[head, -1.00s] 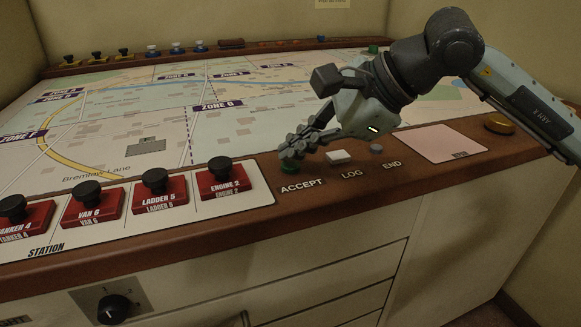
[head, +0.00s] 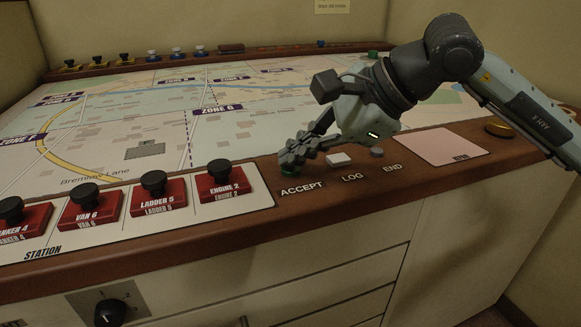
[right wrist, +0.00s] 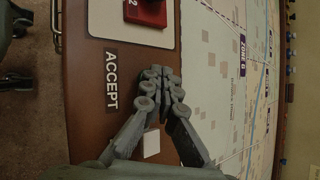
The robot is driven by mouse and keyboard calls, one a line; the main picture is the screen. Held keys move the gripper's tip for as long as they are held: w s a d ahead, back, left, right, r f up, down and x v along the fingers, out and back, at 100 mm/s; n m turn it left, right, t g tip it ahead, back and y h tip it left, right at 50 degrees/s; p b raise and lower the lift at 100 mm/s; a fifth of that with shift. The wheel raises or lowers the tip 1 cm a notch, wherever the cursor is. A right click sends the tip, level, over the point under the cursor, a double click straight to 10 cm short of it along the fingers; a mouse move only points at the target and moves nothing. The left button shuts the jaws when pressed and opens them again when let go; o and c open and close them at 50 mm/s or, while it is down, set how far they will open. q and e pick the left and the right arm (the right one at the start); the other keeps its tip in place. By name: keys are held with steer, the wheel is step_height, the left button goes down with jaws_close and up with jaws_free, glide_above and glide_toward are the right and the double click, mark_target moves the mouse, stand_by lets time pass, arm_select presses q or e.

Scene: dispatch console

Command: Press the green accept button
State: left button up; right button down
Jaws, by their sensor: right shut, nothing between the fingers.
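The green accept button (head: 288,172) is on the brown front rail of the console, just behind the ACCEPT label (head: 301,188). My right gripper (head: 290,158) is shut and empty, with its fingertips over the button, hiding most of it. In the head view I cannot tell whether the tips touch it. My left gripper is not in view.
The white LOG button (head: 338,160) and grey END button (head: 376,153) are to the right of my fingers. The red ENGINE 2 block (head: 222,185) with its black knob is to the left. A map fills the console top behind.

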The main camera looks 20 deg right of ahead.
mark_target(296, 169)
steer(key=shift+f, duration=0.1)
stand_by(0.5)
steer(key=shift+r+p, duration=0.35)
steer(key=shift+r, duration=0.45)
steer(key=shift+r, duration=0.1)
steer(key=shift+r+p, duration=1.75)
steer(key=shift+r, duration=0.7)
steer(key=shift+f, duration=0.1)
